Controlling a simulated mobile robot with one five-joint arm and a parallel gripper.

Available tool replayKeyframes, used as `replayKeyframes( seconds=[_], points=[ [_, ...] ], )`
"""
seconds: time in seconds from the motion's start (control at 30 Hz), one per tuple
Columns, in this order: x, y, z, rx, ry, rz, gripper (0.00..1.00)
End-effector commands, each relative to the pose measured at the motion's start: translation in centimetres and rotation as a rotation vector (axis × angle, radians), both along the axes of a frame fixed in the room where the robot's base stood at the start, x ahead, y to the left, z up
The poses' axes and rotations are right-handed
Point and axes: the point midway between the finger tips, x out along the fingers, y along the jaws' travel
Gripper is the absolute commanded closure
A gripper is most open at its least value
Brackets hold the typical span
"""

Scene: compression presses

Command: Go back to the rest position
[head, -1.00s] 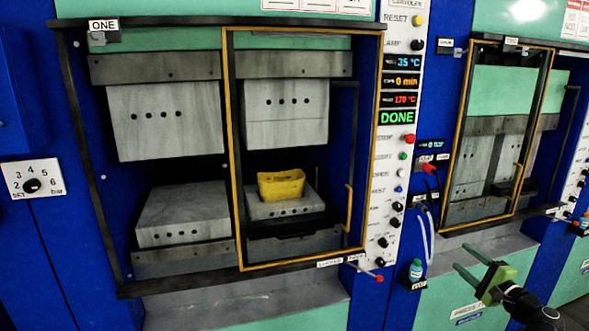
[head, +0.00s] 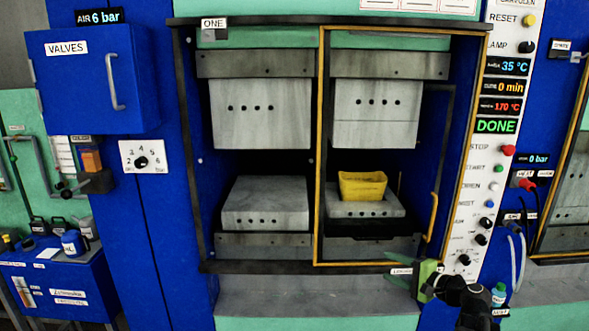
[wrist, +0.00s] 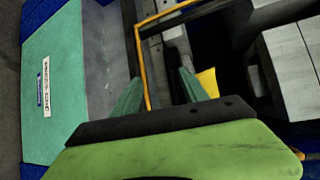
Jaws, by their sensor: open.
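My gripper (head: 393,268) is at the lower right of the head view, in front of the press's lower edge. Its two green fingers are apart and nothing shows between them. In the wrist view the fingers (wrist: 158,92) also stand apart. Press one (head: 245,265) has a yellow-framed door section (head: 320,150) on its right half. A yellow container (head: 362,186) sits on the lower block in that right half, apart from my gripper. A bit of it shows in the wrist view (wrist: 209,82).
The control panel (head: 495,150) beside the press reads DONE, 35 °C, 0 min and 170 °C. A blue valves cabinet (head: 80,85) hangs at the left. A blue cart (head: 60,285) with bottles stands at the lower left. A small bottle (head: 499,294) is close right of my arm.

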Motion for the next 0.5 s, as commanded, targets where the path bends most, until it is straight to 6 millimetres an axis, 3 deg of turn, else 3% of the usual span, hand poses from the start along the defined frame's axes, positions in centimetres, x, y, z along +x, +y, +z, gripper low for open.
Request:
replayKeyframes(
  seconds=[0.03, 0.1, 0.2, 0.3, 0.4, 0.5],
  points=[
    [0.6, 4.7, -1.3, -0.051, 0.031, 0.084, 0.48],
    [0.6, 10.5, -3.5, -0.142, 0.078, 0.199, 0.48],
    [-0.5, 18.0, -6.8, -0.294, 0.143, 0.364, 0.48],
    [-2.7, 23.8, -10.4, -0.473, 0.205, 0.528, 0.48],
    [-5.9, 27.6, -14.0, -0.696, 0.275, 0.696, 0.48],
    [-8.6, 27.5, -16.8, -0.919, 0.355, 0.816, 0.48]
  ],
)
